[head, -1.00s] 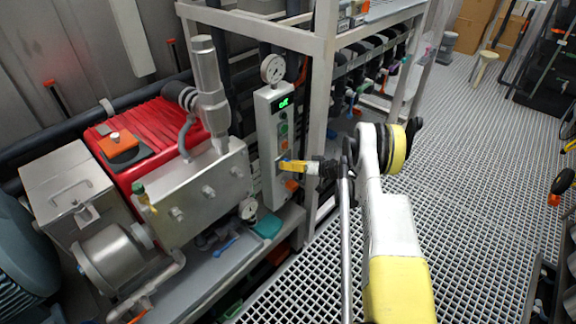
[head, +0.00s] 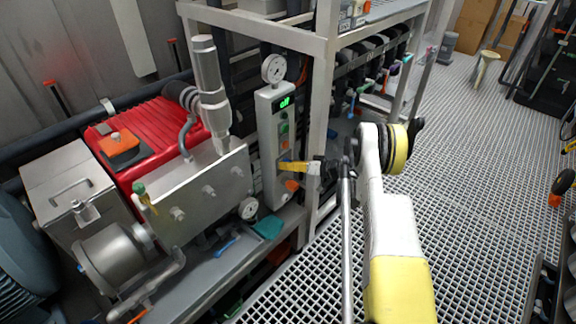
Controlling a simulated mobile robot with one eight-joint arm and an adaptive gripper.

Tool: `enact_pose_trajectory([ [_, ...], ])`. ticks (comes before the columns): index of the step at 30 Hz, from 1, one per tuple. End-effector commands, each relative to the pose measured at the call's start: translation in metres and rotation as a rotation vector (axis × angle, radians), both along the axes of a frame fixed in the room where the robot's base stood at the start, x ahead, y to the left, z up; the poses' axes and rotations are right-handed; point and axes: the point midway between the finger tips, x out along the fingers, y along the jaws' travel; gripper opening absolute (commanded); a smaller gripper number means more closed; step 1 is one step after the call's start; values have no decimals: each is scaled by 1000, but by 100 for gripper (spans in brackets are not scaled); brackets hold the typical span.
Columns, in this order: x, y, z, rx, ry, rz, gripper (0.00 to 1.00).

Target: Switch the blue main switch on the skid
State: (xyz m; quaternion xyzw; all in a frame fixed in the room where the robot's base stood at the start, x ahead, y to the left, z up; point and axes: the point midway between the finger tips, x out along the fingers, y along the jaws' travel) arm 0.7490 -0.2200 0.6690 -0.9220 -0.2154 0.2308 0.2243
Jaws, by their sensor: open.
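The skid's upright grey control box (head: 266,125) stands left of the rack post. It carries a small green lit display (head: 286,103) that seems to read "off", with green and orange knobs below. A small patch of blue, probably the blue main switch (head: 283,158), shows at the fingertips, mostly hidden by them. My gripper (head: 284,166), with yellow fingers, reaches in from the right at the front of the box. It is open, with its tips at or very near the switch; contact cannot be told.
A round gauge (head: 274,68) tops the box. A red motor (head: 150,135) and steel pump block (head: 205,195) stand to the left. The metal rack post (head: 322,110) rises close behind my gripper. The grating floor (head: 465,200) at right is mostly clear.

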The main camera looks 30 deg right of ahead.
Motion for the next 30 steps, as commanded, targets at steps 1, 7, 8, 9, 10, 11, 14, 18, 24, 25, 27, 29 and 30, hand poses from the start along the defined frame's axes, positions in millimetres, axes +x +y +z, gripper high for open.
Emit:
enact_pose_trajectory([
  [1,-4,-4,2,0,0,-2,63],
  [7,-36,-24,15,0,0,-5,63],
  [8,-42,-28,18,1,0,-4,63],
  [9,-49,-32,21,0,1,-5,63],
  [10,-55,-36,23,0,0,-4,63],
  [11,-60,-39,25,0,0,-4,63],
  [14,-75,-47,31,0,0,-2,63],
  [18,-88,-55,36,1,0,-2,63],
  [24,-93,-58,39,0,0,0,63],
  [25,-93,-58,39,0,0,0,63],
  [27,-93,-58,39,0,0,0,63],
  [29,-93,-58,39,0,0,0,63],
  [30,-93,-58,38,0,0,0,63],
])
